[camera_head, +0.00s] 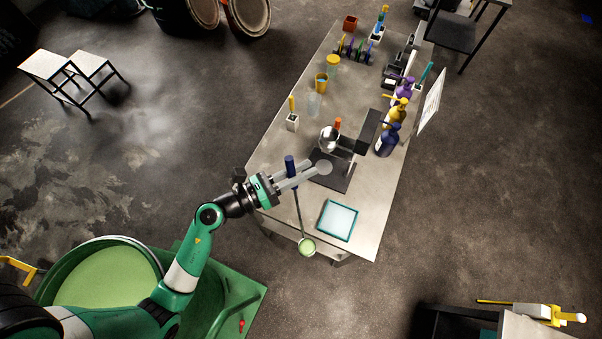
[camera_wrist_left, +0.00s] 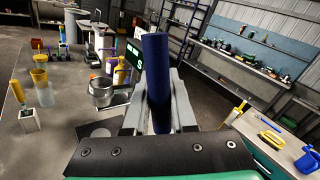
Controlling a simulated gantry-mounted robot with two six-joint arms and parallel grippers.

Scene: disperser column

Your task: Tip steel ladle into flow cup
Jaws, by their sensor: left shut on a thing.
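My left gripper (camera_head: 304,174) is shut on the blue handle (camera_head: 290,163) of the steel ladle. The ladle's thin shaft hangs down, and its bowl (camera_head: 307,246), with pale green liquid in it, appears just outside the table's near edge. In the left wrist view the blue handle (camera_wrist_left: 157,80) stands upright between the fingers; the bowl is hidden there. A silver cup (camera_head: 329,138), seemingly the flow cup, is held on a stand above a dark base plate (camera_head: 342,183), beyond my gripper. It also shows in the left wrist view (camera_wrist_left: 102,92), left of the handle. My right gripper is not in view.
A teal-rimmed tray (camera_head: 322,221) lies on the near end of the table (camera_head: 366,238). Coloured bottles (camera_head: 387,141) line the right edge; yellow-topped jars and a white holder (camera_head: 292,123) stand on the left. A large green vat (camera_head: 152,250) of pale green liquid is lower left.

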